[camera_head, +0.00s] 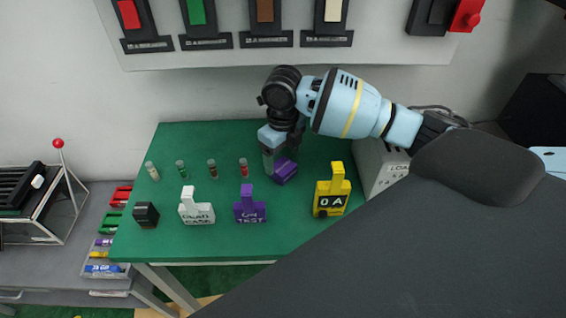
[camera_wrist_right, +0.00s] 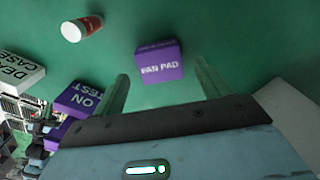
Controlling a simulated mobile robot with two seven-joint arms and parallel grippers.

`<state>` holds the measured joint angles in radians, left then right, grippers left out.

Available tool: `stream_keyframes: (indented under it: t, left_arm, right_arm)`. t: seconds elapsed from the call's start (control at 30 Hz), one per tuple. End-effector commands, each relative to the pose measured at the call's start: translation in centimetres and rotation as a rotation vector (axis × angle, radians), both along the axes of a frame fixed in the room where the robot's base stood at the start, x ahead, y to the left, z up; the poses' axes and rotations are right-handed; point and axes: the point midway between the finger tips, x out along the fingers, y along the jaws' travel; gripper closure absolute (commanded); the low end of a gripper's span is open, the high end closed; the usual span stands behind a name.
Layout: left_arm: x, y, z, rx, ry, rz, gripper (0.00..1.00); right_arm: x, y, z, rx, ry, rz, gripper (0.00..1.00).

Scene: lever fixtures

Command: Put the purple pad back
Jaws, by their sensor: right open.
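The purple pad, a small block lettered FAN PAD (camera_wrist_right: 160,62), lies on the green table top. It also shows in the head view (camera_head: 286,173), partly covered by my gripper. My right gripper (camera_head: 273,163) points down at the table beside the pad. In the right wrist view its two fingers (camera_wrist_right: 163,88) are apart, with the pad ahead of the gap between them and nothing held. Whether a finger touches the pad, I cannot tell. My left gripper is not in view.
A purple ON TEST tag (camera_head: 250,209), a white tag (camera_head: 196,209) and a yellow tag (camera_head: 331,194) stand on the green table (camera_head: 200,243). Several small cylinders, including a red one (camera_head: 243,168), stand behind. A black block (camera_head: 146,214) is left. A wall panel (camera_head: 375,47) hangs above.

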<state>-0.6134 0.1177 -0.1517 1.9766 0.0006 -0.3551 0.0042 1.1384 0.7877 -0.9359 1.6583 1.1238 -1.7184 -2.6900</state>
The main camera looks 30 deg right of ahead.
Motion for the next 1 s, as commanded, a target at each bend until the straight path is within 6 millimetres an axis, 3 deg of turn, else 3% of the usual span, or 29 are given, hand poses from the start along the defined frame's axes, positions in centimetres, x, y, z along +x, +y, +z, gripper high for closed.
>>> stream_keyframes:
  t: [0.2,0.4,0.6,1.0]
  left_arm:
    - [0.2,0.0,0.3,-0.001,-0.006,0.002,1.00]
    - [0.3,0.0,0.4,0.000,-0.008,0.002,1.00]
    - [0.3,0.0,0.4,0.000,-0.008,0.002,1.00]
    - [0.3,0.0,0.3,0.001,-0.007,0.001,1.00]
  right_arm:
    - [0.1,0.0,4.7,0.000,-0.005,0.000,0.24]
    - [0.0,0.0,7.4,0.001,-0.002,0.000,0.24]
    - [0.0,0.0,8.3,0.001,0.000,0.000,0.24]
    - [0.0,0.0,8.3,0.001,0.000,0.000,0.24]
